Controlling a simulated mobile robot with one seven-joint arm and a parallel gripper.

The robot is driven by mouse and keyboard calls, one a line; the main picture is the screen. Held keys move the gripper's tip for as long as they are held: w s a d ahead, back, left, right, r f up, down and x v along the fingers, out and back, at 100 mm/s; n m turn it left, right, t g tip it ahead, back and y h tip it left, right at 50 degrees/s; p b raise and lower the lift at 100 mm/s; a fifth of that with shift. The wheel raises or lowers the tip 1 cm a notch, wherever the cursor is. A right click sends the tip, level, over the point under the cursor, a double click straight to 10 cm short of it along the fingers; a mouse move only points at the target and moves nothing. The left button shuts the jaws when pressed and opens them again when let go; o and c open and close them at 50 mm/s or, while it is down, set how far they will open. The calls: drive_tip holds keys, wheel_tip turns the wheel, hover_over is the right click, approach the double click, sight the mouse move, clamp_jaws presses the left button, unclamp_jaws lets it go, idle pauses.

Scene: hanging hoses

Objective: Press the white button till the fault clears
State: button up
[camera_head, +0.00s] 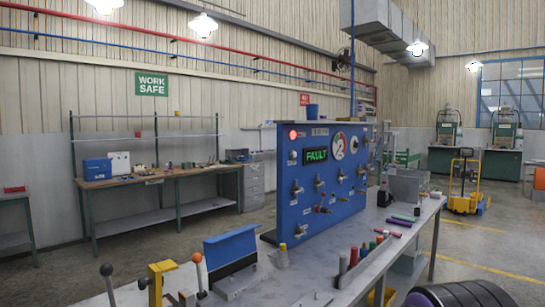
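A blue control panel (286,190) stands upright on a workbench. Its display (315,155) reads FAULT in green letters, and a red lamp (293,134) is lit at its top left corner. Two round gauges, one larger (338,146) and one smaller (354,145), sit right of the display. Several metal valves or knobs (297,188) stick out below. The controls are too small for me to tell which one is the white button.
The workbench (385,245) holds upright coloured handles (354,256), loose coloured rods (394,234), a grey bin (408,185) and levers (198,270) at the front. A yellow pallet truck (464,185) stands at right. The floor between the bench and the back shelf table (150,180) is clear.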

clamp_jaws()
idle(1.4)
